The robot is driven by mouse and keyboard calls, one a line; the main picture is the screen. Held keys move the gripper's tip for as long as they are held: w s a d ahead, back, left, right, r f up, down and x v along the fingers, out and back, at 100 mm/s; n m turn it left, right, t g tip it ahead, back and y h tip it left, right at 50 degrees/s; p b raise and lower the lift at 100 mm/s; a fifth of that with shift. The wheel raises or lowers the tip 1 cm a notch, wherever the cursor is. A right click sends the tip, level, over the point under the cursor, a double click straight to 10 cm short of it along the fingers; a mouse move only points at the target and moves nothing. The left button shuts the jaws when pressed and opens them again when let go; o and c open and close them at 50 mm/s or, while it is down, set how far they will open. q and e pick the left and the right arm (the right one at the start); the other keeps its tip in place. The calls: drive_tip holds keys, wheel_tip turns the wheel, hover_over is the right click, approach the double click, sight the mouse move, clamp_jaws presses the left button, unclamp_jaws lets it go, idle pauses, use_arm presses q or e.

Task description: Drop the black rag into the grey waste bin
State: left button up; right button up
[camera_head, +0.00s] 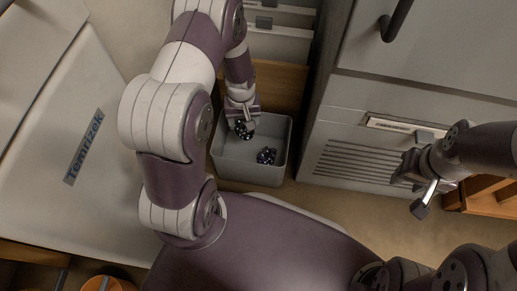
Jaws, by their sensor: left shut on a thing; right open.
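The grey waste bin (250,173) stands on the floor in the centre of the head view, with its open top facing up. My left gripper (243,118) points down over the back left part of the bin. It is shut on a small crumpled black rag with light specks (243,131), partly hidden by the fingers. A second dark speckled bundle (266,156) lies inside the bin, to the right of the held rag and apart from it. My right gripper (418,190) is open and empty, well to the right of the bin.
A grey cabinet (345,118) with a vented front stands close to the bin's right. A white panel labelled Temrizek (100,170) is at the left. A wooden box (490,198) sits at the far right. Bare floor (325,205) shows in front of the cabinet.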

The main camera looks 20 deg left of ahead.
use_arm(q)
wheel_tip(320, 180, down, 5)
drive_tip(key=b, duration=0.4)
drive_tip(key=shift+r, duration=0.2)
drive_tip(key=o, duration=1.1)
drive_tip(key=shift+r, duration=0.1)
wheel_tip(320, 180, up, 13)
drive_tip(key=p, duration=0.9)
drive_tip(key=shift+f, duration=0.25)
